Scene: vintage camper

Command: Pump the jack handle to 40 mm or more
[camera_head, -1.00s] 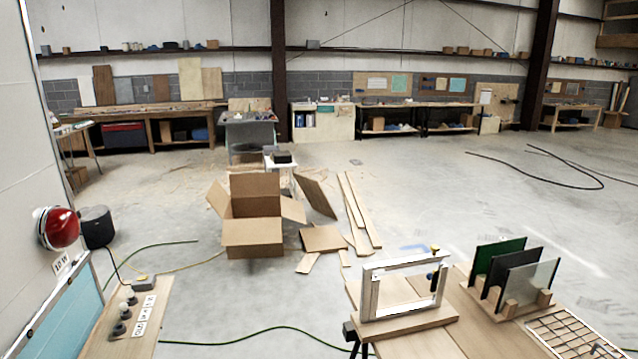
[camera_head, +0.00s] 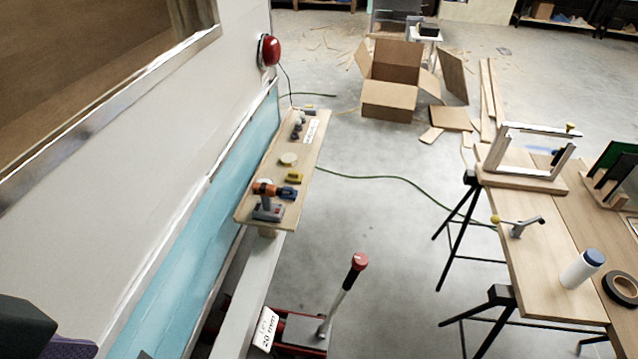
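The jack (camera_head: 302,331) stands low on the floor at the bottom centre of the head view, partly cut off by the lower edge. Its handle (camera_head: 342,290) rises from it, leaning up to the right, with a red knob (camera_head: 359,261) on top. A white label (camera_head: 265,328) with dark print shows beside the jack. A pale beam (camera_head: 252,290) runs just left of it and hides part of it. Neither of my grippers can be made out in this view.
A wooden shelf (camera_head: 246,213) with a drill (camera_head: 268,198) and small parts runs along the camper's teal side (camera_head: 205,240). A trestle workbench (camera_head: 530,270) with a white bottle (camera_head: 581,269) stands right. Open floor lies between, crossed by a green cable (camera_head: 385,178).

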